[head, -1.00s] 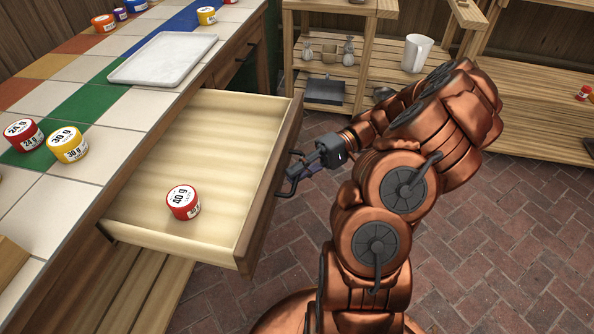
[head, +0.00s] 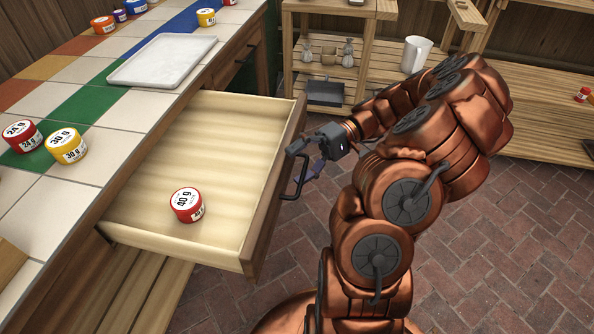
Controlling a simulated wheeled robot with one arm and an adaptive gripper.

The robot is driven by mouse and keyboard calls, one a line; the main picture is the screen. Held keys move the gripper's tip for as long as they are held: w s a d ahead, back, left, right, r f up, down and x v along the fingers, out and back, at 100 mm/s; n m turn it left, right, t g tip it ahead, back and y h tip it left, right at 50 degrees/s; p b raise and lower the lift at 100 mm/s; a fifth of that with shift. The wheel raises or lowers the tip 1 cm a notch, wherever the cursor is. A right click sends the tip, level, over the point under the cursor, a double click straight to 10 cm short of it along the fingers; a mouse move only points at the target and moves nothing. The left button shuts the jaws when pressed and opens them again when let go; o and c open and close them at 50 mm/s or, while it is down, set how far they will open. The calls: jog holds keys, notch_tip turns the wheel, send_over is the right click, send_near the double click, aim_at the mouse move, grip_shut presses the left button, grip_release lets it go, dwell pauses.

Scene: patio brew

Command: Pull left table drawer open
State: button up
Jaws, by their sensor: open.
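The left table drawer (head: 225,150) is pulled well out from the tiled table. Its pale wooden inside shows, with one red 40 g tin (head: 187,205) standing on its floor. The dark bar handle (head: 297,180) sits on the drawer's front. My gripper (head: 304,158) is open at the handle's upper end, close to the drawer front. I cannot tell whether its fingers touch the handle.
On the tiled table (head: 105,155) stand a white tray (head: 163,60), a red 24 g tin (head: 22,137) and a yellow 30 g tin (head: 67,146). Wooden shelves with a white mug (head: 416,55) stand behind. The brick floor (head: 480,250) at the right is clear.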

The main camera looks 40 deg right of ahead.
jog(key=o, duration=0.3)
jog(key=r, duration=0.6)
jog(key=shift+w+r, duration=0.3)
jog(key=shift+r, duration=0.05)
jog(key=shift+s+r, duration=0.1)
jog(key=shift+r, duration=0.45)
jog(key=shift+g+h, duration=0.8)
jog(key=s+f, duration=0.2)
jog(key=s+d+f, duration=0.1)
jog(key=s+f, duration=0.1)
jog(key=shift+d+f+p, duration=0.2)
jog(key=shift+f+p, duration=0.1)
jog(key=shift+f, duration=0.1)
jog(key=shift+c, duration=0.4)
jog(key=shift+f, duration=0.1)
jog(key=c, duration=0.6)
jog(key=shift+w+d+f+p, duration=0.1)
jog(key=shift+d+f+p, duration=0.05)
jog(key=shift+d+p, duration=1.8)
jog(key=shift+f+p+v, duration=0.15)
jog(key=shift+p+v, duration=0.7)
jog(key=shift+p, duration=0.65)
jog(key=shift+f+p+v, duration=0.1)
jog(key=shift+p+v, duration=0.8)
jog(key=shift+p, duration=0.6)
